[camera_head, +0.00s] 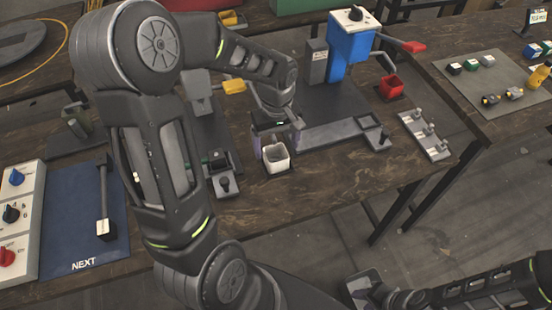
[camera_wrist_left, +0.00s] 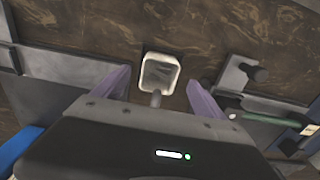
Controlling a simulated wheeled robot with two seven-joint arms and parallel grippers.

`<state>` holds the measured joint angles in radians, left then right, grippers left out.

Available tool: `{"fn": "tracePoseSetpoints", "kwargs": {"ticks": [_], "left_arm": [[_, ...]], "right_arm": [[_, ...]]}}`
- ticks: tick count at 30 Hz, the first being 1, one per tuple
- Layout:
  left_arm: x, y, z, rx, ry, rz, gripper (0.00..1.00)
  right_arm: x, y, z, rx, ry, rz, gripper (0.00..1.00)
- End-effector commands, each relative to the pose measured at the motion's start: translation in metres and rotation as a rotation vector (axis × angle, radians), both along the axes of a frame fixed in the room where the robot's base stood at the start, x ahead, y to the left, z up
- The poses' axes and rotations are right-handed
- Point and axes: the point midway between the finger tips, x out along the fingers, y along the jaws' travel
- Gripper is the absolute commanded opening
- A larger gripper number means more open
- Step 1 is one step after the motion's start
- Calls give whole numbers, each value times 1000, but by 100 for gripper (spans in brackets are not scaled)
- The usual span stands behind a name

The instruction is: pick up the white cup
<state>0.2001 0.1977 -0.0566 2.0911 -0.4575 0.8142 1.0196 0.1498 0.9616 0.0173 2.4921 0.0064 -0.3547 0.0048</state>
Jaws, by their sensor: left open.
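The white cup (camera_head: 277,160) stands upright on the wooden table, square with rounded corners, below my left gripper (camera_head: 276,143). In the left wrist view, the cup (camera_wrist_left: 160,73) shows its open top between the two purple fingers of the left gripper (camera_wrist_left: 158,82). Those fingers are open and apart, with a visible gap on each side of the cup. Whether the fingertips reach down to the rim is hard to tell. My right gripper (camera_head: 365,288) is low at the bottom right, away from the cup; its jaws are not clear.
A blue press (camera_head: 352,45) with a red handle stands behind the cup. A blue mat (camera_head: 75,220) marked NEXT is at the left. Bare wood lies in front.

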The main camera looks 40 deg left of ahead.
Motion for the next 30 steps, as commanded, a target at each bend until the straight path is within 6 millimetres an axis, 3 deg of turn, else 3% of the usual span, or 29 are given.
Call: {"fn": "tracePoseSetpoints", "kwargs": {"ticks": [6,12,30], "left_arm": [[-2,-2,-27,-1,7,-1,82],[-1,-2,-48,-1,2,0,82],[-1,-2,-49,0,1,0,81]], "right_arm": [[-1,-1,12,-2,4,-1,36],[-2,-1,13,-4,6,-1,36],[-2,-1,12,-3,5,-1,36]]}}
